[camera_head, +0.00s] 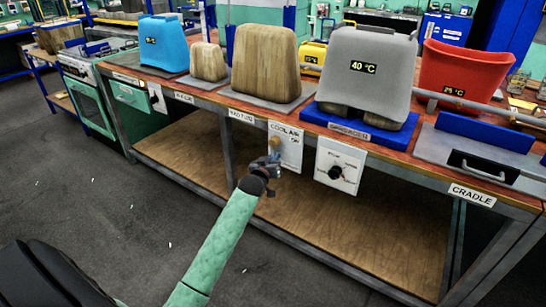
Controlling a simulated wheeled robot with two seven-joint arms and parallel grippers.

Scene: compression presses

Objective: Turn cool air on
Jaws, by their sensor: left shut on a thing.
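The cool air panel (292,152) is a white plate labelled "COOL AIR" with "ON" on it, fixed to the front edge of the workbench. A tan knob or lever (275,143) shows at its left side. My left gripper (273,163) is at the panel's lower left, just below the tan part. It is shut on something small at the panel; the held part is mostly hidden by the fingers. My right gripper is not in view.
The bench carries a grey press showing 40 °C (366,66), wooden blocks (265,62), a blue form (164,45) and a red form (460,72). A lower wooden shelf (330,220) lies beneath.

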